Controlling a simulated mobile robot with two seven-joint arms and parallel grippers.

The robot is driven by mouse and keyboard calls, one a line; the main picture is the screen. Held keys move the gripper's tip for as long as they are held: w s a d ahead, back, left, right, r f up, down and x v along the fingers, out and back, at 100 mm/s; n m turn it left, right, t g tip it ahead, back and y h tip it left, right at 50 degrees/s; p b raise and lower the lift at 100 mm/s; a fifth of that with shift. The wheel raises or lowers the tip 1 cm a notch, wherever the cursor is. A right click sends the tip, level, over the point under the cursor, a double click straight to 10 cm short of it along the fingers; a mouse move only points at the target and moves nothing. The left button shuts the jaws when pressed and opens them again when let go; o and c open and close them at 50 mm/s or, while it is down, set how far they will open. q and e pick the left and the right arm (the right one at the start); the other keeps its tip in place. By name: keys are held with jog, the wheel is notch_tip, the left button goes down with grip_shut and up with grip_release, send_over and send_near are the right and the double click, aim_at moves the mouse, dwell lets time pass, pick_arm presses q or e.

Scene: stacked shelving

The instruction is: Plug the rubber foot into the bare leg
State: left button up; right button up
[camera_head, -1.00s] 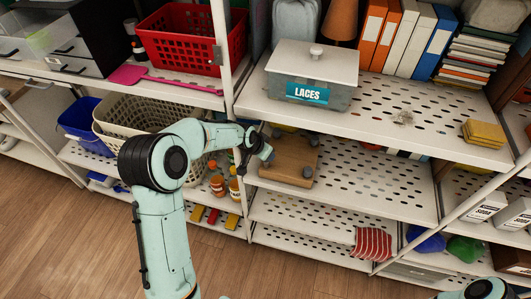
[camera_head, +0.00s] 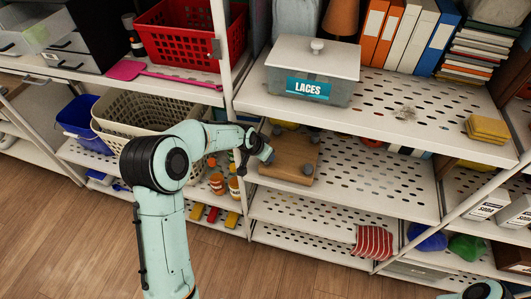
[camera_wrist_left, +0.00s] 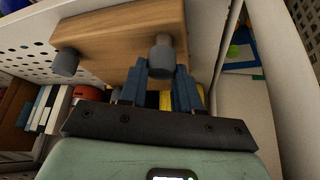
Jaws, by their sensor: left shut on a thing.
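A wooden board (camera_head: 290,156) lies on the middle shelf, with grey feet at its corners. One foot (camera_head: 308,170) is at its near right corner. In the wrist view the board's underside edge (camera_wrist_left: 115,38) fills the top, with a grey foot (camera_wrist_left: 66,62) at left. My left gripper (camera_head: 266,153) is at the board's near left corner. In the wrist view its blue fingers (camera_wrist_left: 162,86) are shut on a grey rubber foot (camera_wrist_left: 162,58) at that corner. My right gripper is out of view.
The upper shelf (camera_head: 390,108) hangs over the board and carries a LACES box (camera_head: 313,75). A white upright post (camera_head: 224,60) stands left of my gripper. A beige basket (camera_head: 125,108) is at left. The perforated shelf (camera_head: 385,190) right of the board has free room.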

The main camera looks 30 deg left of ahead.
pick_arm(q)
jog(key=shift+f+b, duration=0.4)
jog(key=shift+f, duration=0.3)
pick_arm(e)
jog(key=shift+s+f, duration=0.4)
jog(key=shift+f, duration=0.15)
pick_arm(q)
jog(key=o, duration=1.1)
jog(key=shift+s+r, duration=0.25)
jog(key=shift+r, duration=0.3)
jog(key=b+v, duration=0.1)
jog(key=v, duration=1.1)
jog(key=shift+r, duration=0.1)
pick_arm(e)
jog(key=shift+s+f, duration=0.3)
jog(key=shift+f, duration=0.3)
